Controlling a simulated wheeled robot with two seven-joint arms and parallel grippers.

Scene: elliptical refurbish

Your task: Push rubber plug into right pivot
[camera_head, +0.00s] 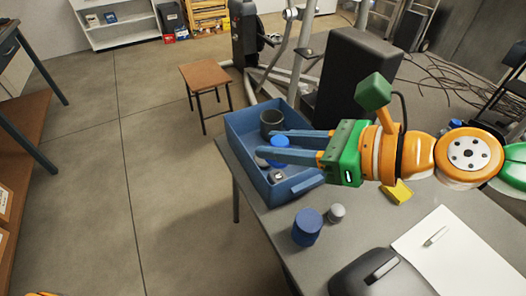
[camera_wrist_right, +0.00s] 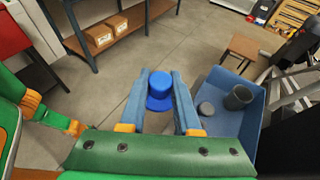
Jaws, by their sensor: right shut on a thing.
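My right gripper (camera_head: 267,143) reaches in from the right over the blue bin. Its two blue fingers are shut on a blue rubber plug (camera_head: 279,146), which also shows between them in the right wrist view (camera_wrist_right: 158,88). The plug has a round top and a wider rim. The elliptical machine (camera_head: 244,38) stands behind the table, partly hidden by a black box-shaped part. I cannot make out its right pivot.
The blue bin (camera_head: 240,122) on the grey table (camera_head: 270,222) holds a dark cup (camera_head: 271,122) and grey caps. A blue cylinder (camera_head: 307,227), a small grey knob (camera_head: 336,212) and a yellow block (camera_head: 398,193) are on the table. A wooden stool (camera_head: 208,74) stands beyond.

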